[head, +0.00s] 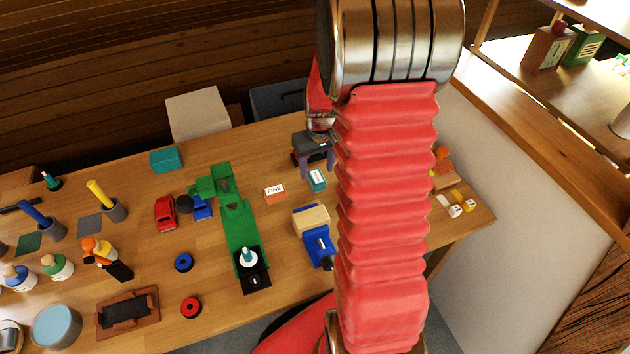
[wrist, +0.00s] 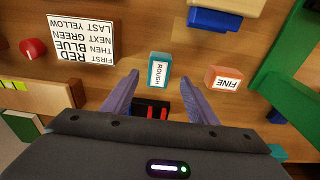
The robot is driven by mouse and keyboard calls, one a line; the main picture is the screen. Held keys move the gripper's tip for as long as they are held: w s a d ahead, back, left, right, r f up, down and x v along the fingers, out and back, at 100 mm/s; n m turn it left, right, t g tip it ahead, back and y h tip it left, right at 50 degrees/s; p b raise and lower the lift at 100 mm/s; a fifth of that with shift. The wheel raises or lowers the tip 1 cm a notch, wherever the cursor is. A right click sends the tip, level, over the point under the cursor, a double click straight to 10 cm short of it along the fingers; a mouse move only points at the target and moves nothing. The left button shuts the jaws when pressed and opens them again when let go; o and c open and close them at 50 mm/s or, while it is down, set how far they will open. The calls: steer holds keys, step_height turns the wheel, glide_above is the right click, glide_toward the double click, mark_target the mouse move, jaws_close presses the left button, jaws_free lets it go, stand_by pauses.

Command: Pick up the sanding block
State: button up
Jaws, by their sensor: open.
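Two small labelled blocks lie on the wooden bench (head: 365,345). A teal block (head: 317,180) has a white label reading ROUGH; it also shows in the wrist view (wrist: 159,70). An orange block (head: 275,194) labelled FINE lies to its left in the head view and to its right in the wrist view (wrist: 226,80). My gripper (head: 317,172) is open, its purple fingers spread and empty. In the wrist view its fingertips (wrist: 160,79) appear on either side of the ROUGH block. I cannot tell the height of the fingers above it.
A green track-like piece (head: 240,225) lies left of the blocks, and a blue vice holding a wooden block (head: 311,217) is nearer me. A black item with red parts (wrist: 152,110) lies behind the ROUGH block. A printed white card (wrist: 83,40) stands to one side.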

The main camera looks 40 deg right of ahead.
mark_target(316, 177)
steer(key=shift+w+d+f, duration=0.1)
steer(key=shift+w+f, duration=0.05)
steer(key=shift+f, duration=1.05)
steer(key=shift+w+d+f, duration=0.1)
steer(key=shift+f, duration=1.1)
steer(key=shift+c, duration=0.7)
steer(key=c, duration=1.1)
step_height(316, 177, up, 10)
